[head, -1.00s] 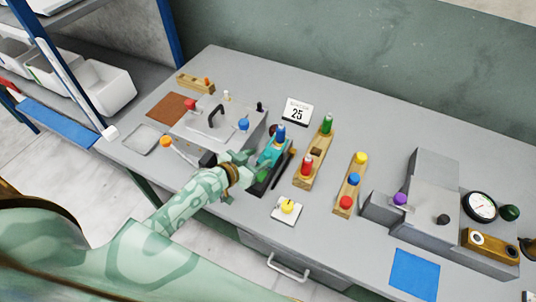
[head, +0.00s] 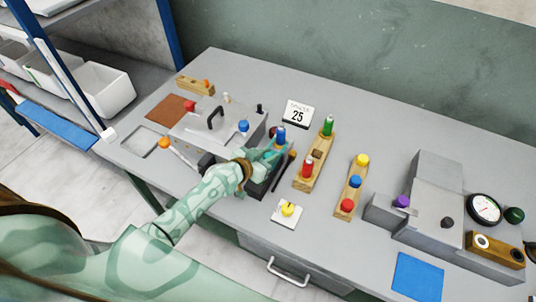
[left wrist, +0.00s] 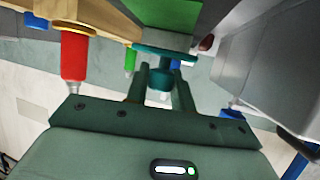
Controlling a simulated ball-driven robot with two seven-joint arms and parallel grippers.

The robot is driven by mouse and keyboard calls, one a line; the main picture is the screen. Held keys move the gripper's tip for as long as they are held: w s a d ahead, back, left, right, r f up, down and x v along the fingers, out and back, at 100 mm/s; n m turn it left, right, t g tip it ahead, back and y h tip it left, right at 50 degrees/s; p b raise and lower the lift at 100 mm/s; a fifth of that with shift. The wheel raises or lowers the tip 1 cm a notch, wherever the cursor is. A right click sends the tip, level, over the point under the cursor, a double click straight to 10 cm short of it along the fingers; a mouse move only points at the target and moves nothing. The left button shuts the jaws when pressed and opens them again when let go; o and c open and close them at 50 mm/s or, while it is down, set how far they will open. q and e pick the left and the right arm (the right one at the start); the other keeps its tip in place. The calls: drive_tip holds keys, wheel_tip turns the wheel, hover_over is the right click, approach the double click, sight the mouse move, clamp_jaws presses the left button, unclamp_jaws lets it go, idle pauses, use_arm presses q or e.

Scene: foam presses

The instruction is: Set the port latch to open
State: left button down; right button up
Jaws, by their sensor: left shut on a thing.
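My left gripper (head: 270,154) reaches in from the left, over a dark narrow stand (head: 258,188) right of the left grey press (head: 185,127). In the left wrist view its two fingers (left wrist: 160,88) are closed around the stem of a teal flanged knob (left wrist: 165,52). A blue-topped peg (head: 280,137) stands just beyond the fingers in the head view. The gripper and forearm hide much of the stand. No part is labelled as the port latch, and I cannot tell its setting. My right gripper is not in view.
A wooden rack with red (head: 307,166) and green (head: 327,126) pegs stands close right of my gripper. An orange-knobbed lever (head: 164,143) is at the left press. A yellow knob on a white plate (head: 287,211) lies near the front edge. Another grey press (head: 433,200) is at right.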

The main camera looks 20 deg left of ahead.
use_arm(q)
drive_tip(key=s+p, duration=0.1)
drive_tip(key=s, duration=0.4)
drive_tip(key=shift+s+a+r+p, duration=0.1)
drive_tip(key=shift+s+p, duration=0.2)
drive_tip(key=shift+p, duration=0.05)
drive_tip(key=c, duration=1.2)
unclamp_jaws()
drive_tip(key=shift+s, duration=0.1)
drive_tip(key=p+v, duration=0.2)
drive_tip(key=v, duration=1.4)
drive_tip(key=shift+s, duration=0.25)
